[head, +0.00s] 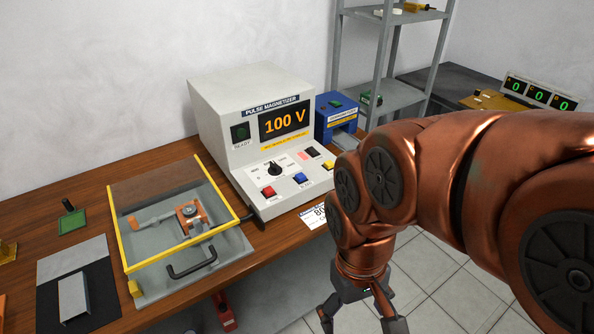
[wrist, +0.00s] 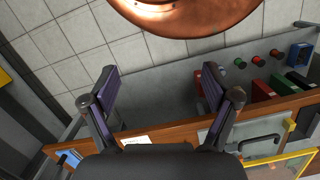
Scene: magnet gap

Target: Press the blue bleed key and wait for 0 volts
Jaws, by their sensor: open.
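The pulse magnetizer (head: 217,102) is a pale cabinet on the wooden bench, and its display (head: 285,121) reads 100 V in orange. On its sloped front panel are the blue key (head: 300,178), a red key (head: 268,192) to its left, a yellow key (head: 328,164) to its right and a black knob (head: 274,168). My gripper (head: 361,318) hangs low in front of the bench, right of and below the blue key, apart from it. In the wrist view my gripper (wrist: 160,82) is open and empty. The blue key cannot be made out there.
A yellow-framed clear guard (head: 122,222) with a black handle covers a fixture left of the magnetizer. A blue boxed device (head: 334,103) stands to its right. Grey shelves (head: 399,92) and a counter display (head: 538,93) are beyond. Tiled floor (head: 436,283) is open in front of the bench.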

